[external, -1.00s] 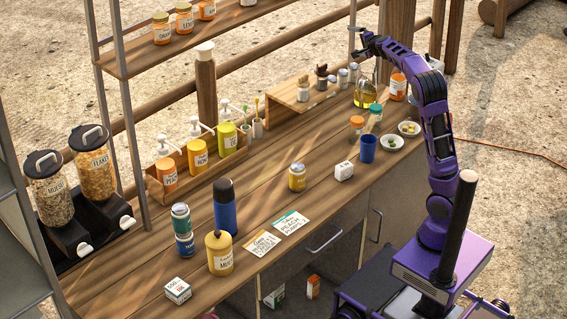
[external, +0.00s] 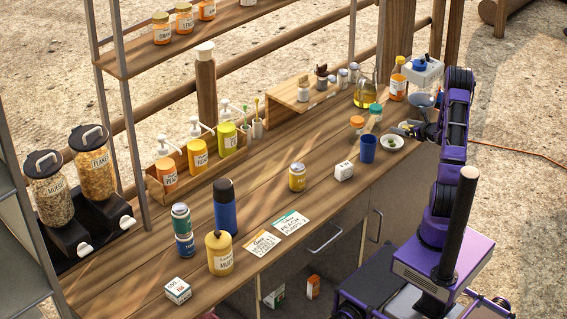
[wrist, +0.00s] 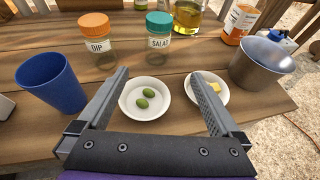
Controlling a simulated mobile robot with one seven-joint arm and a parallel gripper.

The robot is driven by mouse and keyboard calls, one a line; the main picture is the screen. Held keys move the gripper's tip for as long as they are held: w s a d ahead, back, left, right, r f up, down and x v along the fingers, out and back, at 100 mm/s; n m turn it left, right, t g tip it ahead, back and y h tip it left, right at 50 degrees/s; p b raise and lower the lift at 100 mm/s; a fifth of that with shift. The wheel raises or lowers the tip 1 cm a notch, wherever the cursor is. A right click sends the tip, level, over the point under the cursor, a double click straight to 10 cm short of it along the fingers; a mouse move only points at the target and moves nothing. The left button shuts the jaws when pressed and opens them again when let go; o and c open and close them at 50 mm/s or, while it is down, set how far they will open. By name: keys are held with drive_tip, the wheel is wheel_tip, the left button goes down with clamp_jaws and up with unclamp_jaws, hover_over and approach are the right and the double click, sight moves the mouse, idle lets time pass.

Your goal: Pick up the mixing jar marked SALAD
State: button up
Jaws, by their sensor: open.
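The SALAD mixing jar (wrist: 158,42) is a clear jar with a teal lid and label. It stands upright on the wooden counter, and its teal lid also shows in the external view (external: 376,108). My gripper (wrist: 156,76) is open and empty, with its two fingers pointing towards the jar from the near side. The jar is beyond the fingertips, apart from them. In the external view my gripper (external: 408,130) is low over the counter's right edge, by the small dishes. A similar jar (wrist: 97,48) with an orange lid, marked DIP, stands left of the SALAD jar.
A dish of olives (wrist: 142,115) and a second dish (wrist: 222,98) lie below my fingers. A blue cup (wrist: 50,85) stands left and a metal bowl (wrist: 255,72) right.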

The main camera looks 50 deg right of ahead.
sight(379, 120)
drive_tip(key=x, duration=1.1)
drive_tip(key=shift+w+d+f, duration=0.1)
drive_tip(key=shift+w, duration=0.25)
drive_tip(key=shift+a+r+p+x, duration=0.1)
drive_tip(key=shift+a+p+x, duration=0.1)
drive_tip(key=shift+x, duration=1.15)
drive_tip(key=shift+a+r+p+x, duration=0.1)
drive_tip(key=shift+p+x, duration=0.1)
drive_tip(key=shift+x, duration=1.15)
drive_tip(key=shift+w, duration=0.15)
drive_tip(key=c, duration=1.6)
